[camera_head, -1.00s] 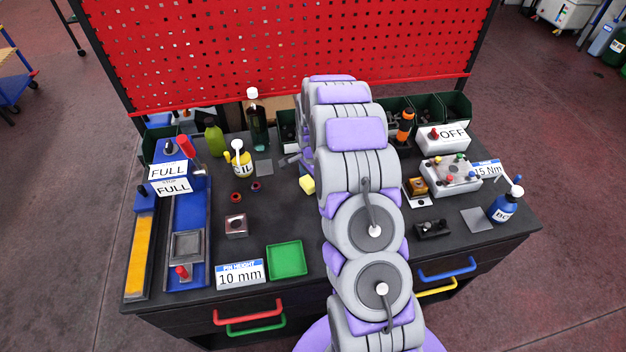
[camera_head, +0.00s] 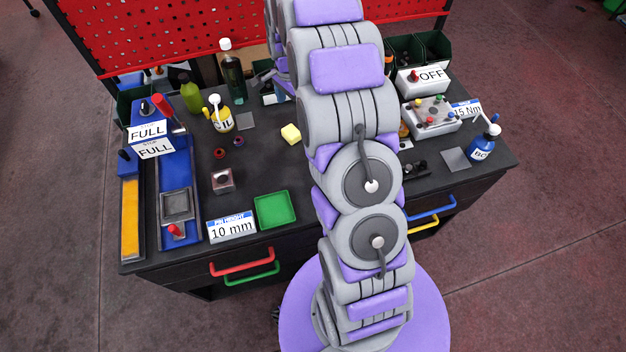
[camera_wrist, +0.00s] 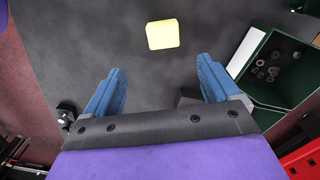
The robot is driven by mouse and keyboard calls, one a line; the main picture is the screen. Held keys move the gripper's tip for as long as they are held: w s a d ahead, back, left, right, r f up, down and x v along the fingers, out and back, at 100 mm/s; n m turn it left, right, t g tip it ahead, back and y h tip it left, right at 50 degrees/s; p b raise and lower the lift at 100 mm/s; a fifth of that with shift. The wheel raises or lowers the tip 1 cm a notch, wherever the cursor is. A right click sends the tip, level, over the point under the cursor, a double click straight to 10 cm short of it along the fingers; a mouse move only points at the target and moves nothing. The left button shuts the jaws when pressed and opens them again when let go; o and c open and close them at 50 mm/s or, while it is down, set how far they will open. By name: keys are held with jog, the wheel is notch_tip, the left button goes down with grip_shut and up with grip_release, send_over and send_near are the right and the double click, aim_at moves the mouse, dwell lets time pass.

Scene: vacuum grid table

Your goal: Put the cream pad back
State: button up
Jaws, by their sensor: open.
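The cream pad (camera_head: 291,134) is a small pale-yellow block lying on the dark table top, just left of my arm in the head view. In the wrist view the cream pad (camera_wrist: 162,34) lies ahead of and between the fingertips, with a gap to both. My gripper (camera_wrist: 160,68) is open and empty, its two blue fingers spread wide.
Grey square plates (camera_head: 246,121) and (camera_head: 455,159) lie flat and bare. A yellow oil bottle (camera_head: 221,121), a green tray (camera_head: 274,209) and a button box (camera_head: 431,115) stand around. A green bin (camera_wrist: 272,68) of small parts is right in the wrist view. Table around the pad is clear.

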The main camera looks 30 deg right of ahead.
jog(key=s+a+r+n, duration=0.4)
jog(key=s+a+r, duration=0.2)
jog(key=s, duration=0.2)
jog(key=s+a+r+n, duration=0.4)
jog(key=s+a+r, duration=0.1)
jog(key=s+r, duration=0.25)
jog(key=s+a+n, duration=0.2)
jog(key=s+n, duration=0.2)
jog(key=s, duration=0.8)
jog(key=s+a+r+n+g, duration=0.1)
jog(key=s+a+n, duration=0.2)
jog(key=s, duration=0.8)
jog(key=shift+s+a+r+n+g, duration=0.3)
jog(key=shift+s+n, duration=0.1)
jog(key=shift+n, duration=0.2)
jog(key=shift+d+f, duration=0.1)
jog(key=shift+f, duration=0.1)
